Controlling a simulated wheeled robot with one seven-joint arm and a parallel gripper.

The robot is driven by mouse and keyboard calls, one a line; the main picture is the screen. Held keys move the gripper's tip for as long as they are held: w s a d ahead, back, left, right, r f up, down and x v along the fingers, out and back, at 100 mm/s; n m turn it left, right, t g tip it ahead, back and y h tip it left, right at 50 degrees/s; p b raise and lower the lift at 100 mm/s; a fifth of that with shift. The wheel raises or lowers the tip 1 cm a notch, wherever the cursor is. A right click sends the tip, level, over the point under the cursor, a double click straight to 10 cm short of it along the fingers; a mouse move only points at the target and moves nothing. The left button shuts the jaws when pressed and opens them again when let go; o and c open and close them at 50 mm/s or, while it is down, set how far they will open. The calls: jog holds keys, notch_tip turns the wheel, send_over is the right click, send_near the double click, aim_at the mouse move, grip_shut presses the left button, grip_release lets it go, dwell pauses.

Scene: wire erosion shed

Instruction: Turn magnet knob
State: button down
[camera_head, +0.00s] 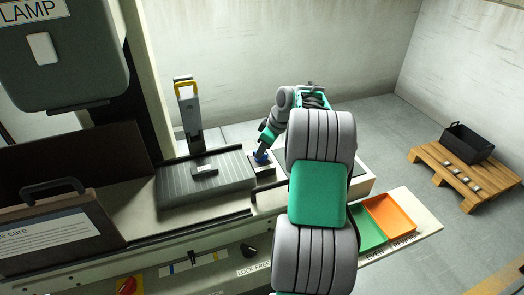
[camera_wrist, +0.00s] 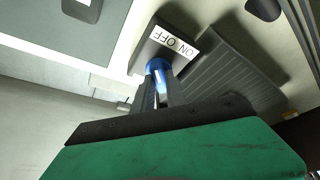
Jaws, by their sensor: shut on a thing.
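The blue magnet knob (camera_wrist: 157,68) stands at a small dark block with a white "ON OFF" label (camera_wrist: 176,50), seen in the wrist view. In the head view the knob (camera_head: 261,157) is a small blue spot at the right end of the ribbed grey magnetic plate (camera_head: 215,187). My gripper (camera_wrist: 160,88) is shut on the knob, its two dark fingers on either side of it. In the head view my gripper (camera_head: 263,151) comes down on the knob from above right. The fingers partly hide the knob, and I cannot tell its exact turn angle.
A grey upright with a yellow handle (camera_head: 187,87) stands behind the plate. A small block (camera_head: 204,169) lies on the plate. Green (camera_head: 368,236) and orange (camera_head: 390,214) trays are at the right. A pallet (camera_head: 466,178) with a black bin (camera_head: 468,143) stands on the floor.

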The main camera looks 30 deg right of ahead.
jog(key=shift+m+b, duration=0.3)
jog(key=m+h+b, duration=0.1)
jog(key=m+b, duration=0.1)
jog(key=shift+a+f+m, duration=0.1)
jog(key=shift+m, duration=0.3)
jog(key=m+h+b, duration=0.2)
jog(key=m+b, duration=0.1)
jog(key=m, duration=0.2)
jog(key=shift+a+m, duration=0.15)
jog(key=shift+m, duration=0.15)
jog(key=m+h, duration=0.1)
jog(key=m, duration=0.1)
jog(key=m+h, duration=0.1)
jog(key=m, duration=0.1)
jog(key=shift+w+a+r+b, duration=0.1)
jog(key=shift+r+b, duration=0.1)
jog(key=shift+b, duration=0.2)
jog(key=shift+m+g+h+p, duration=0.15)
jog(key=shift+m+g+h, duration=0.2)
jog(key=shift+m, duration=0.85)
jog(key=shift+m+g+h+p, duration=0.2)
jog(key=shift+m+g, duration=0.25)
jog(key=shift+m, duration=0.75)
jog(key=c, duration=1.4)
grip_release()
jog(key=shift+o, duration=0.2)
